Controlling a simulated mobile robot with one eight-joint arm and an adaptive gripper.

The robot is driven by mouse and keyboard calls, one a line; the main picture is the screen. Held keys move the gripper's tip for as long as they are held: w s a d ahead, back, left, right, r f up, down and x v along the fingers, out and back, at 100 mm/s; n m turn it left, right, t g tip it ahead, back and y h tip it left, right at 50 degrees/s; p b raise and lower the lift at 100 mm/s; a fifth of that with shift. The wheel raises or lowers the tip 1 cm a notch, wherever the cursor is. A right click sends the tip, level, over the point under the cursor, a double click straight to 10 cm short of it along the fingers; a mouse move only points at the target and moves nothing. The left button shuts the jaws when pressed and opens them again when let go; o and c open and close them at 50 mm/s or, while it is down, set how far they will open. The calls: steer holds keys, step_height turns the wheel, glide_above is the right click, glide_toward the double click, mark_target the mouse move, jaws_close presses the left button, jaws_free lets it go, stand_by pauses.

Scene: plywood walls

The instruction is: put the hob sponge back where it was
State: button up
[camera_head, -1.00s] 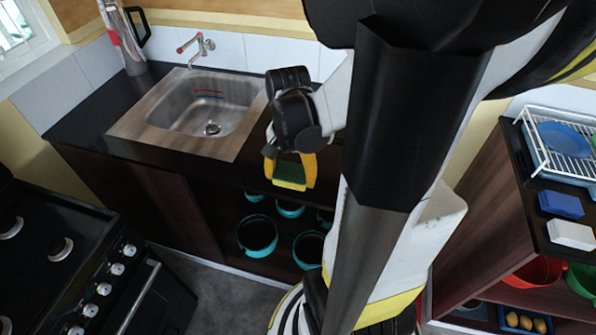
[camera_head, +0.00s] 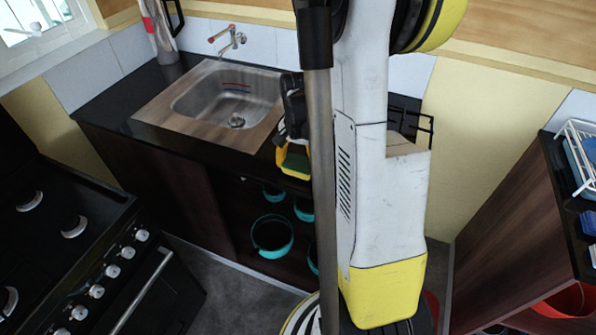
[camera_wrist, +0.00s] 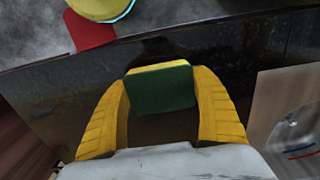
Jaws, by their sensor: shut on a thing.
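The sponge (camera_wrist: 160,89), yellow with a dark green face, is held between the two yellow fingers of my gripper (camera_wrist: 162,95) in the wrist view. In the head view the sponge (camera_head: 296,162) shows at the front edge of the black sink counter, beside my gripper (camera_head: 290,150), which is partly hidden by my own arm. The gripper is shut on the sponge, above or near the counter edge; the exact height is unclear. The hob (camera_head: 50,225), black with several burners and silver knobs, stands at the lower left, apart from the gripper.
A steel sink (camera_head: 228,98) with a tap (camera_head: 228,40) is set in the black counter (camera_head: 110,100). Teal pots (camera_head: 272,237) stand on the open shelf below. A dark cabinet with a white dish rack (camera_head: 580,150) stands at the right. Grey floor lies between hob and counter.

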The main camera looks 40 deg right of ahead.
steer(key=shift+f, duration=0.6)
steer(key=shift+f, duration=0.2)
steer(key=o, duration=1.4)
steer(key=shift+r, duration=0.1)
